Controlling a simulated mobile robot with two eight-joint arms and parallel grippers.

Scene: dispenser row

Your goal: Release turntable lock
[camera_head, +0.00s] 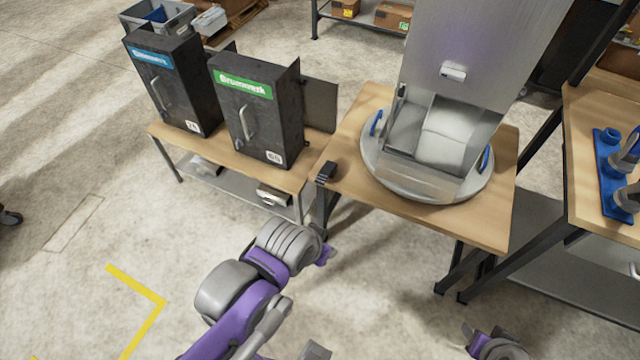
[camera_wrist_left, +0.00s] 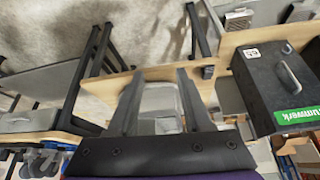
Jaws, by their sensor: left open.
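The turntable (camera_head: 374,181) is a round grey disc with blue handles, lying on a wooden table at the right of the head view. It carries a tall metal dispenser (camera_head: 480,50) with an open chute. A small black block (camera_head: 326,171) sits at the table's near left corner and may be the lock; it also shows in the left wrist view (camera_wrist_left: 208,72). My left gripper (camera_wrist_left: 160,72) is open and empty, its two dark fingers apart. In the head view my left wrist is below and apart from that corner, and its fingers are hard to make out.
Two black cabinets with a blue label (camera_head: 176,90) and a green label (camera_head: 255,125) stand on a bench at left. A wooden table (camera_head: 585,205) at right holds a blue rack (camera_head: 608,165). Part of my right arm shows at bottom right. The floor at left is mostly open.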

